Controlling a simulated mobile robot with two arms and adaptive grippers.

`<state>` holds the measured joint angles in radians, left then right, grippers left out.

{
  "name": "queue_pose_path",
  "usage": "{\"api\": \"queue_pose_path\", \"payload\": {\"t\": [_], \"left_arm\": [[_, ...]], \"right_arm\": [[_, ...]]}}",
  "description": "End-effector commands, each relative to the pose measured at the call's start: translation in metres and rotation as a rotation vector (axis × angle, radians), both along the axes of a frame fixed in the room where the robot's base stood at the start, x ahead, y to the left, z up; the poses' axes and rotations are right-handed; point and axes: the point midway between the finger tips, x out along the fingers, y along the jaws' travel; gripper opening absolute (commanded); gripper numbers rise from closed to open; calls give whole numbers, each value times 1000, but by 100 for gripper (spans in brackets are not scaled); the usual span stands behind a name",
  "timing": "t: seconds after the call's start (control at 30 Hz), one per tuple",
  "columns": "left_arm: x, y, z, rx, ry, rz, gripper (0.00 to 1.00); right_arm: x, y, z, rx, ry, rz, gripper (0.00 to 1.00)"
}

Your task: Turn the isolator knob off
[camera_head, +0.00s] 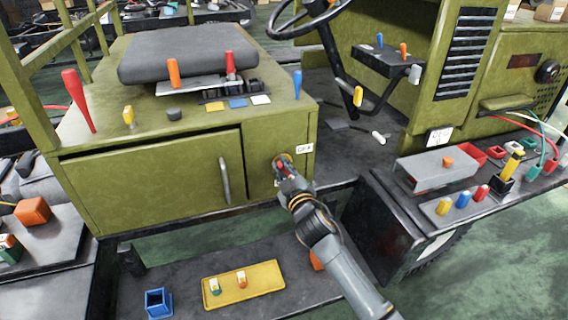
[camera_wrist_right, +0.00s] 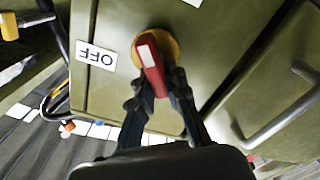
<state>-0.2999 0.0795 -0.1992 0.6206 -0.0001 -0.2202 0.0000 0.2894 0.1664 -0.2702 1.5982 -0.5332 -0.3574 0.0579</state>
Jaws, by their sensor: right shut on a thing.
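The isolator knob is a red handle with a white mark on a round yellow base, on the front of the olive cabinet. In the right wrist view the knob (camera_wrist_right: 149,62) stands between the fingers of my right gripper (camera_wrist_right: 160,90), which is shut on it. An OFF label (camera_wrist_right: 97,58) sits to the left of the knob there. In the head view the gripper (camera_head: 283,172) covers most of the knob (camera_head: 279,166), and a white label (camera_head: 304,148) is at its upper right. My left gripper is not in view.
The cabinet door with a vertical handle (camera_head: 224,180) is left of the knob. A lower deck (camera_head: 190,270) holds a yellow tray (camera_head: 262,292) and a blue bin (camera_head: 158,302). A side bench (camera_head: 420,205) with a grey box (camera_head: 436,170) stands to the right of my arm.

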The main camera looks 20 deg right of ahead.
Motion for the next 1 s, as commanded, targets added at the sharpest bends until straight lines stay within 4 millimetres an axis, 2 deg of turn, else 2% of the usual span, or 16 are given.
{"api": "queue_pose_path", "payload": {"t": [0.6, 1.0], "left_arm": [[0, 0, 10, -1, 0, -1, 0], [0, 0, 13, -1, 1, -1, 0]], "right_arm": [[0, 6, -9, -579, -19, 1, 0], [-1, 7, -14, -831, -28, 2, 0]]}}
